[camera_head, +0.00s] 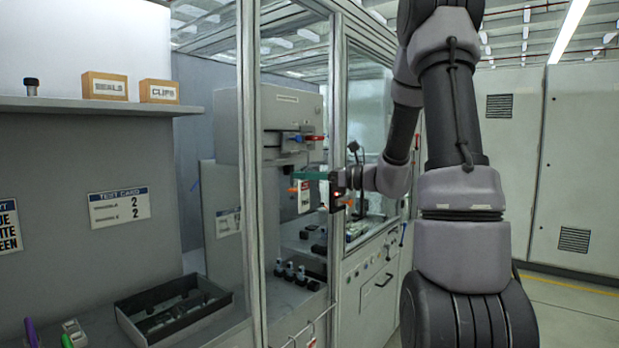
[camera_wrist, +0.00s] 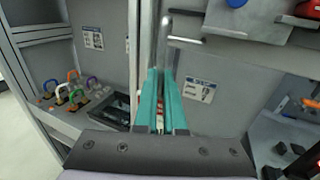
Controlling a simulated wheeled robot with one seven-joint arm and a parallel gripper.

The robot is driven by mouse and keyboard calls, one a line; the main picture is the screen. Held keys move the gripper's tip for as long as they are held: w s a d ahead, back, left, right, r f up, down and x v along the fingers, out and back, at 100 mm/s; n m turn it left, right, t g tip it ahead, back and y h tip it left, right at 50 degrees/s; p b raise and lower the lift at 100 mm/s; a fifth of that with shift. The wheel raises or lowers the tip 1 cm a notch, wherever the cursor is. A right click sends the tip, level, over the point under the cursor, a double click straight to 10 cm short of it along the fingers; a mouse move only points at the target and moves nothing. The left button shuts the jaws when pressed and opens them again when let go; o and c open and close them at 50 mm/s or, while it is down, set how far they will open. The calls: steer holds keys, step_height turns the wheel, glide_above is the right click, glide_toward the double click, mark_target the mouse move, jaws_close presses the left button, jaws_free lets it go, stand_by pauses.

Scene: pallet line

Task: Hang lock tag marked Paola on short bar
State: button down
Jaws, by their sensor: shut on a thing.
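My gripper (camera_head: 312,176), with teal fingers, is at the cabinet opening in the head view. In the wrist view its fingers (camera_wrist: 161,100) are close together around a narrow pale and red piece. A white and red tag (camera_head: 305,196) hangs just below the fingers in the head view; its name is too small to read. In the wrist view an upright metal rod (camera_wrist: 164,38) stands just beyond the fingertips. A thin rail (camera_head: 312,326) runs low on the cabinet front, with a small tag (camera_head: 312,342) at it. I cannot tell which is the short bar.
A cabinet post (camera_head: 337,120) stands close to my gripper. A dark tray (camera_head: 172,308) lies on the left bench. Several padlocks with coloured shackles (camera_wrist: 70,92) stand left in the wrist view. A red handle (camera_head: 312,138) sits inside the cabinet above my gripper.

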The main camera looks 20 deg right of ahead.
steer(key=w+a+f, duration=0.1)
steer(key=w+a, duration=0.3)
steer(key=w, duration=0.2)
steer(key=shift+a+f, duration=0.15)
steer(key=shift+a, duration=0.15)
stand_by(0.5)
steer(key=shift+w, duration=0.1)
steer(key=c, duration=0.9)
jaws_free()
